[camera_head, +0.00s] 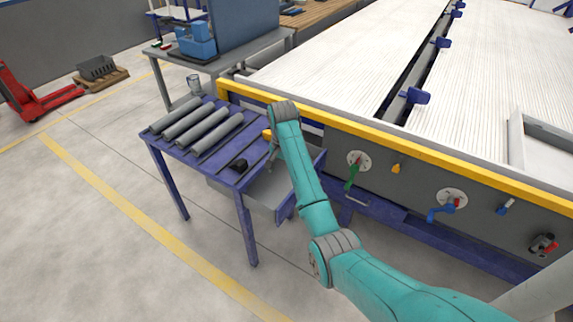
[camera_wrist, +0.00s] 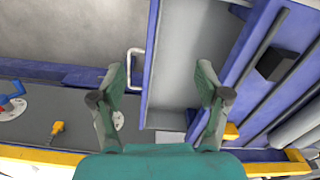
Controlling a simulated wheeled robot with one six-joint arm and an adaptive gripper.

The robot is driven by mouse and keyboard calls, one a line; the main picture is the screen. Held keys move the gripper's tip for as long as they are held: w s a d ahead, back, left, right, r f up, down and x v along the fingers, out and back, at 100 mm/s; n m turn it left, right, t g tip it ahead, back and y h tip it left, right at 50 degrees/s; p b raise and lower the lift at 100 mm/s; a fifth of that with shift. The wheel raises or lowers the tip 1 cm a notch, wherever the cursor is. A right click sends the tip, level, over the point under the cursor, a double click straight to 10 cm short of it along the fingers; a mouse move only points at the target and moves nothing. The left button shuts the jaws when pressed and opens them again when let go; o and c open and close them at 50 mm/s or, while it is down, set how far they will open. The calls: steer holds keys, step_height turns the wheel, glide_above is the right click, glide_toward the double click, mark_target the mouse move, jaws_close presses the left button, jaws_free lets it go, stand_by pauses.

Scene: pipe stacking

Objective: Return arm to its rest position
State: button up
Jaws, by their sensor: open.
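My teal arm reaches from the lower right of the head view to the blue table (camera_head: 152,139). My gripper (camera_wrist: 162,80) shows in the wrist view with its two fingers wide apart and nothing between them. It is above the grey bin (camera_wrist: 185,60) at the table's side, which also shows in the head view (camera_head: 262,198). In the head view the arm partly hides the gripper. Several grey pipes (camera_head: 208,131) lie side by side on the table, apart from the gripper.
A long machine with a yellow edge (camera_head: 400,144) and handles stands right of the arm. A small black block (camera_head: 238,165) lies on the blue table. A grey workbench (camera_head: 225,62) stands behind. The floor (camera_head: 110,240) at the left front is clear.

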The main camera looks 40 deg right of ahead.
steer(key=shift+s+a+f, duration=0.15)
steer(key=shift+a, duration=0.05)
steer(key=shift+f, duration=0.1)
